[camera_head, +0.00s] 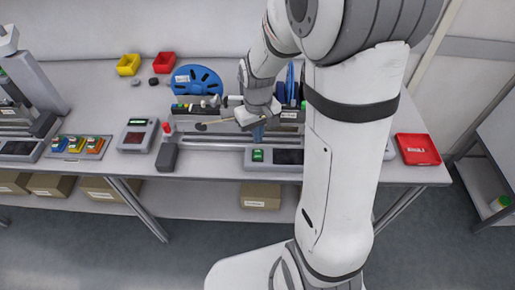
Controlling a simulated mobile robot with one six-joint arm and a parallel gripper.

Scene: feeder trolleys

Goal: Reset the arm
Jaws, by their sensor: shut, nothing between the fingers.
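My white arm (340,170) rises from the bottom of the view and bends over the workbench. Its wrist reaches down in front of the machine at the middle of the bench. My gripper (258,131) is at the end of it, over the machine's rails, small in the picture. It is shut and holds nothing. The arm hides the right part of the machine and the bench behind it.
The workbench (225,170) carries a blue reel (196,80), yellow bin (128,64), red bin (164,62), grey device (138,134), dark box with red top (167,152) and red tray (417,149). Cardboard boxes (261,195) sit below. Grey floor is clear in front.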

